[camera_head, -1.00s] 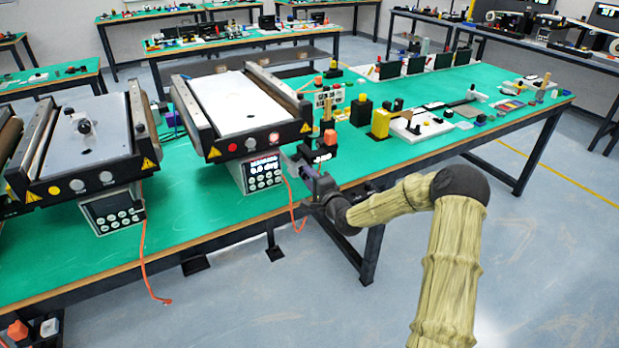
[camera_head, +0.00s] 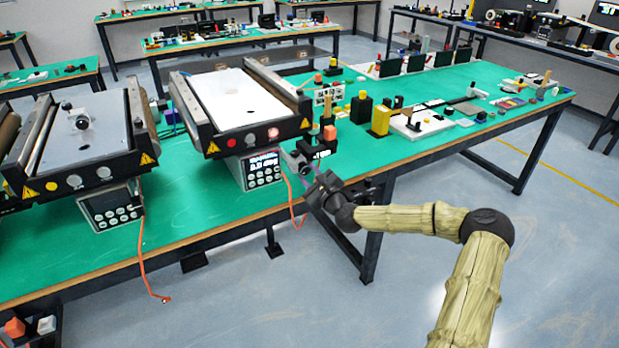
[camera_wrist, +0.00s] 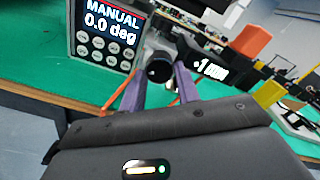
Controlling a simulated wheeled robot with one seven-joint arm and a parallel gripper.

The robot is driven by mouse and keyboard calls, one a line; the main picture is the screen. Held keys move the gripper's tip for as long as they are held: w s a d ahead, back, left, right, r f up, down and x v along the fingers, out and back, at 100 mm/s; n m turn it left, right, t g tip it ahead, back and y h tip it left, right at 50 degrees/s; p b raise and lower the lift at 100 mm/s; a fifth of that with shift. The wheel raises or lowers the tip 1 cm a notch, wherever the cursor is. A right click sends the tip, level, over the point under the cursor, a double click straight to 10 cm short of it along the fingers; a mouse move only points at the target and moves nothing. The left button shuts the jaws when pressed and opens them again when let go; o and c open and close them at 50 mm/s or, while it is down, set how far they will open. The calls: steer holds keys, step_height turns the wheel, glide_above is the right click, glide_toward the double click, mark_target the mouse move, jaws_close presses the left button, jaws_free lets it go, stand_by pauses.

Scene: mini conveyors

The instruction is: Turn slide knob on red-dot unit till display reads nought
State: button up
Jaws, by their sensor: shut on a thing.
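The red-dot unit is the tilting conveyor (camera_head: 240,100) with a red dot (camera_head: 273,133) on its front rail. Its display panel (camera_head: 262,168) also shows in the wrist view (camera_wrist: 108,30), where it reads "MANUAL 0.0 deg" above several buttons. A round black slide knob (camera_wrist: 158,70) sits right of the panel. My gripper (camera_head: 309,182) is at the knob, by the table's front edge. In the wrist view its two purple fingers (camera_wrist: 160,76) are on either side of the knob, shut on it.
A second conveyor (camera_head: 85,145) with a yellow dot stands to the left. An orange cable (camera_head: 292,200) hangs beside the panel. Orange and black parts (camera_head: 329,135) and a yellow block (camera_head: 380,120) stand to the right of the knob.

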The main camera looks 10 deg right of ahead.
steer(key=shift+s+a+f+m+b, duration=0.1)
steer(key=shift+f+m+b, duration=0.1)
steer(key=shift+m, duration=0.6)
steer(key=shift+f+m+b, duration=0.1)
steer(key=shift+m+b, duration=0.1)
steer(key=shift+m, duration=0.6)
steer(key=o, duration=1)
steer(key=shift+r, duration=0.1)
steer(key=shift+r, duration=0.1)
steer(key=v, duration=1.7)
steer(key=shift+s, duration=0.15)
